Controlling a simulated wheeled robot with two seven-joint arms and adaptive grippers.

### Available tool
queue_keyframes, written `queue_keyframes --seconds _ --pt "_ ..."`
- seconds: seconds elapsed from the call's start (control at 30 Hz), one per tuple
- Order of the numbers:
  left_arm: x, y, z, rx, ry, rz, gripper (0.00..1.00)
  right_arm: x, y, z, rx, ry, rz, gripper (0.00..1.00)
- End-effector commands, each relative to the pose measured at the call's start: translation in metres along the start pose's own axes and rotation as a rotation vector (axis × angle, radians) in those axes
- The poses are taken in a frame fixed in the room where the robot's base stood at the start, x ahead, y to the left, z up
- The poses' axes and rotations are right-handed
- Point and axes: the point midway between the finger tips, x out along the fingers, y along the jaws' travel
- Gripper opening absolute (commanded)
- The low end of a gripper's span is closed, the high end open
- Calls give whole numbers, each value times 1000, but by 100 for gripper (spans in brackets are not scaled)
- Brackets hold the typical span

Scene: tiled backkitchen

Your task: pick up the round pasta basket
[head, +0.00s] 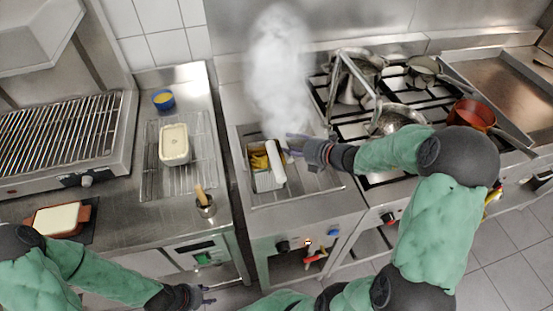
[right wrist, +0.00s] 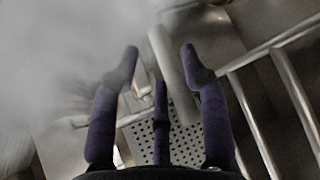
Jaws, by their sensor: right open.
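A perforated metal basket (right wrist: 183,130) with a thick pale handle (right wrist: 172,65) shows beyond my fingers in the right wrist view. In the head view, a basket with yellow contents (head: 258,160) and a white handle (head: 276,160) sits in the steaming cooker well (head: 310,187). Whether the basket is round cannot be told. My right gripper (head: 296,146) is just right of the white handle; in the right wrist view its fingers (right wrist: 160,62) are spread, with the handle between or beyond them. My left gripper (head: 208,294) is low, in front of the left counter, empty, its fingers apart.
Steam (head: 280,60) rises over the well and blurs the wrist view. Pans (head: 398,118) and a red pot (head: 471,113) stand on the stove at right.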

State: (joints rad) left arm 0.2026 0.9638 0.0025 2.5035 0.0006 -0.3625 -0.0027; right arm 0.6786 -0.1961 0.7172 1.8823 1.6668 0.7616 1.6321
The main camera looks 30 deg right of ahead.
Motion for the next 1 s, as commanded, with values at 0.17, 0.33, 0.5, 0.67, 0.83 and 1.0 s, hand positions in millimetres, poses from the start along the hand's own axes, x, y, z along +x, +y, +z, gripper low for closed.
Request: queue_keyframes --seconds 0.17,0.33,0.5,0.67,0.83,1.0 --pt "11 -4 -1 0 0 0 40 28 -2 -2 0 3 2 45" --pt "14 -5 -1 0 0 0 40 41 -1 -2 0 2 0 45" --pt "14 -5 -1 0 0 0 40 41 0 -1 1 1 0 45" --pt "14 -5 -1 0 0 0 40 41 0 -1 1 1 0 19" --pt "14 -5 -1 0 0 0 40 41 -1 -1 1 1 -1 0" --pt "14 -5 -1 0 0 0 40 41 0 0 -1 -1 1 0"
